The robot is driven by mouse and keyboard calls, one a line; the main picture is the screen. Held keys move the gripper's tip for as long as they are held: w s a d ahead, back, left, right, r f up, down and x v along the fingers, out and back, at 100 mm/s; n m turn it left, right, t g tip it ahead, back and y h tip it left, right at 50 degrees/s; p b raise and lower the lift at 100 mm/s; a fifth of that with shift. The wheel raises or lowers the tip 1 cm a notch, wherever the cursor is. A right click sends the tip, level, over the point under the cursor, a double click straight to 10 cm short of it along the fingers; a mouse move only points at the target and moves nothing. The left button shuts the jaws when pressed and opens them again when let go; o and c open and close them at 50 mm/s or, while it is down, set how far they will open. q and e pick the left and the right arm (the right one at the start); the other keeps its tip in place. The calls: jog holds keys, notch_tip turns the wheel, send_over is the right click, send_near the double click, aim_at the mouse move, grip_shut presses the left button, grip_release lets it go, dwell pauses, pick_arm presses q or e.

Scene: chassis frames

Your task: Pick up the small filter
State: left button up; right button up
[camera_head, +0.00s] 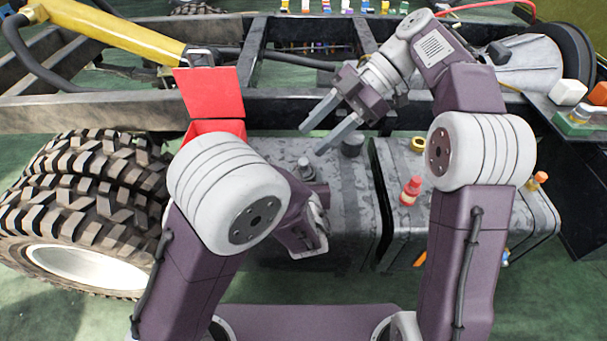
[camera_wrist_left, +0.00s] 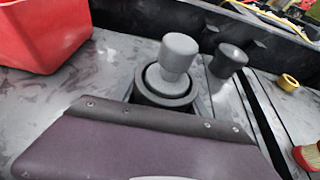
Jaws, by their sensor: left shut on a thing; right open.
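A small grey-topped cylinder with a dark round base (camera_head: 305,168), which I take to be the small filter, stands on the dark tank. It shows larger in the left wrist view (camera_wrist_left: 178,60). My left gripper (camera_head: 309,188) is at its base, shut on it; my purple gripper body hides part of the jaws and the filter's lower end. A similar dark cylinder (camera_head: 352,145) stands apart to the right; it also shows in the left wrist view (camera_wrist_left: 228,60). My right gripper (camera_head: 330,133) is open and empty above the tank, its two fingers pointing down-left.
A red open box (camera_head: 210,95) stands left of the filter. The dark chassis rail (camera_head: 80,113) runs behind. A big tyre (camera_head: 90,200) fills the left.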

jog(key=w+d+f+g+y, duration=0.1)
jog(key=w+d+f+y, duration=0.2)
jog(key=w+d, duration=0.1)
jog(key=m+y, duration=0.1)
jog(key=m, duration=0.1)
send_near(305, 160)
jog(key=x, duration=1)
jog(key=shift+f, duration=0.2)
grip_shut()
dwell(0.8)
